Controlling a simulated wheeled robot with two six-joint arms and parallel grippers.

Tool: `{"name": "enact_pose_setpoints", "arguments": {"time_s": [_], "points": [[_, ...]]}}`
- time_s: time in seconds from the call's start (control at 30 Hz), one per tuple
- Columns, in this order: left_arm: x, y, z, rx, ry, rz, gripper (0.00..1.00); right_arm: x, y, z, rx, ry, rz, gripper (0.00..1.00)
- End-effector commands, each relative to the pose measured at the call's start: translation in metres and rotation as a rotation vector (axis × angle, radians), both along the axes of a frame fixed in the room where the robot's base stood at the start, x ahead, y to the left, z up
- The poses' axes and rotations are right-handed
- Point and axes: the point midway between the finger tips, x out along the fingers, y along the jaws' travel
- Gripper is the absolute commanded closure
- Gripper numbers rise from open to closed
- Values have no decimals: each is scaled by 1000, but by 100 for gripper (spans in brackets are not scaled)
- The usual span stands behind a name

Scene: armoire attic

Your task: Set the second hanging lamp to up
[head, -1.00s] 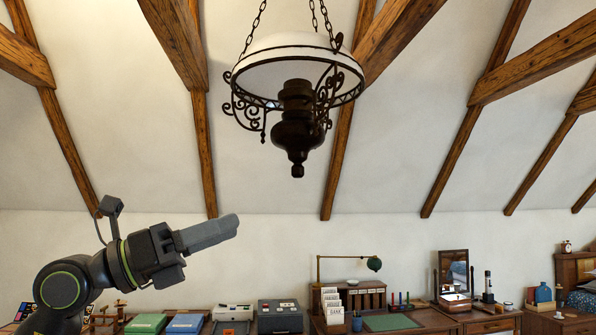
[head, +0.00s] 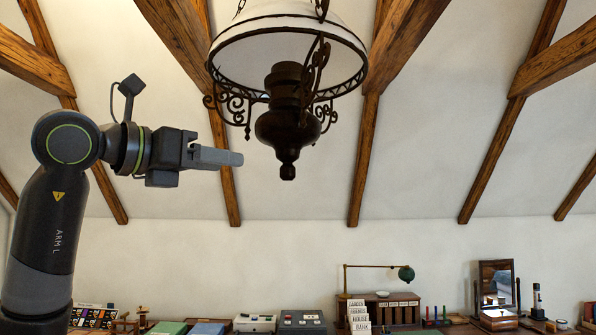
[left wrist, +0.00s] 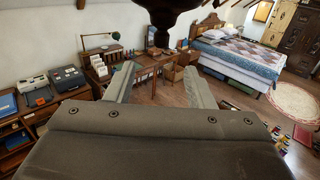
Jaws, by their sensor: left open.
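One hanging lamp (head: 290,60) shows in the head view, with a white shade, dark scrollwork and a dark turned body ending in a knob (head: 287,172). It hangs on chains cut off by the top edge. My left gripper (head: 238,158) points right, just left of the knob and apart from it in the picture. In the left wrist view my left gripper (left wrist: 160,85) is open, with nothing between its fingers. The dark lower end of the lamp (left wrist: 165,12) shows at the top there, beyond the fingers. My right gripper is not in view.
Sloping wooden beams (head: 365,140) cross the white ceiling. Below, a desk organiser (head: 385,305), a green desk lamp (head: 405,273) and a mirror (head: 497,280) line the wall. A bed (left wrist: 245,50) stands farther off in the wrist view. The air around the lamp is clear.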

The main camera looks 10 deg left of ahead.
Motion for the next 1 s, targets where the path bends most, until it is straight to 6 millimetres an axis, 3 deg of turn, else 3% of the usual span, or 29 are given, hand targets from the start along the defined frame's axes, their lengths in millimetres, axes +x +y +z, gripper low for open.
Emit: {"name": "enact_pose_setpoints", "arguments": {"time_s": [0.1, 0.27, 0.37, 0.63, 1.0], "points": [[20, -15, 3, -2, 6, -5, 51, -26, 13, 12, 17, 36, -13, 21], [50, -35, 4, -1, 7, -8, 51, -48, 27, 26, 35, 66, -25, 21], [68, -47, 4, -2, 6, -6, 51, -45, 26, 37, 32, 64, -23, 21], [112, -76, 3, -2, 5, -5, 51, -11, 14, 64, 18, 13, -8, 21], [132, -88, -1, 0, 1, -2, 51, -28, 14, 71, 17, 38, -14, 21]]}}
